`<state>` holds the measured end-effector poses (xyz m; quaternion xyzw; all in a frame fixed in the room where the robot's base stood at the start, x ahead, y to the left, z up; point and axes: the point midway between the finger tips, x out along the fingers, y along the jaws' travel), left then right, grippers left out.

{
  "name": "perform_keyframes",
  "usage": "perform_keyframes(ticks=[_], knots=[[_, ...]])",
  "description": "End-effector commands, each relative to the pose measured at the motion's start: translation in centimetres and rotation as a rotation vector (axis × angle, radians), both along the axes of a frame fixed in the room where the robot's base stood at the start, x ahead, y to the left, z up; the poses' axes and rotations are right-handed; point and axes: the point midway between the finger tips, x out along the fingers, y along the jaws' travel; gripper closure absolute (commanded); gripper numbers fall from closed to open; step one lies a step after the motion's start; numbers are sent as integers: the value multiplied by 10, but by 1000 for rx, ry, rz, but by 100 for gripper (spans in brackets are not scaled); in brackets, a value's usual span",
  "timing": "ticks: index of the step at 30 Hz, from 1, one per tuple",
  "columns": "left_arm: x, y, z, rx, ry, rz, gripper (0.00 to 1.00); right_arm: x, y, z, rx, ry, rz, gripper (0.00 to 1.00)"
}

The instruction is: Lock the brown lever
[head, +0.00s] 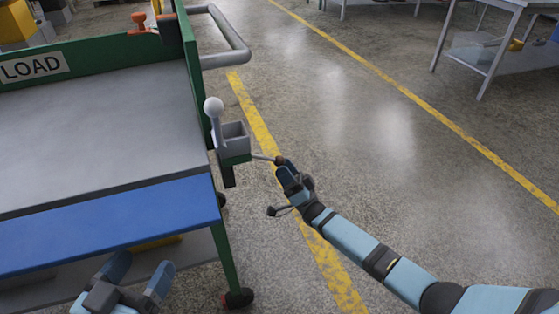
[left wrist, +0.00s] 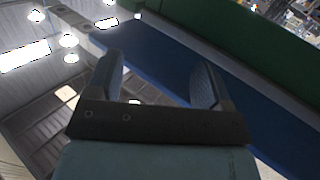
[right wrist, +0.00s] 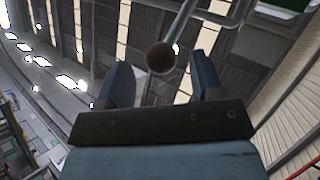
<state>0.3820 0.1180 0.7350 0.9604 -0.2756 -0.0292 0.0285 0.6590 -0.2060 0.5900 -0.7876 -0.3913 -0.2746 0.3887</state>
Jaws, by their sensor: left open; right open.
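The brown lever (head: 264,157) is a thin grey rod with a round brown knob. It sticks out to the right, near level, from the box at the cart's corner. In the right wrist view its brown knob (right wrist: 160,58) sits between the spread fingers, with a gap on each side. My right gripper (head: 290,172) is open at the lever's end; contact with the knob is not seen. My left gripper (head: 138,272) is open and empty below the cart's blue front edge; it also shows in the left wrist view (left wrist: 158,82).
A grey box (head: 234,139) with an upright white-knobbed lever (head: 214,118) is fixed to the green cart (head: 195,75). An orange handle (head: 139,20) stands at the back. A grey rail (head: 228,58) juts right.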

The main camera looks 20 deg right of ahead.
Motion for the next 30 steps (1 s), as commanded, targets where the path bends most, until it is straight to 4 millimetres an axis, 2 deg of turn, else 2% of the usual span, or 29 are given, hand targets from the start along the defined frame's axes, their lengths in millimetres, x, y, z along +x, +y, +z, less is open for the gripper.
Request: perform_keyframes(ticks=[6, 13, 19, 30], knots=[[-6, -2, -4, -23, 61, -1, 26, -28, -21, -38, -2, 5, -2, 40], [-8, -5, -8, -48, 94, 4, 26, -50, -38, -69, -2, 3, -2, 40], [-8, -6, -8, -51, 97, 4, 26, -57, -43, -78, -1, 1, -1, 40], [-8, -5, -3, -49, 84, 0, 26, -58, -44, -79, 0, 1, -1, 40]])
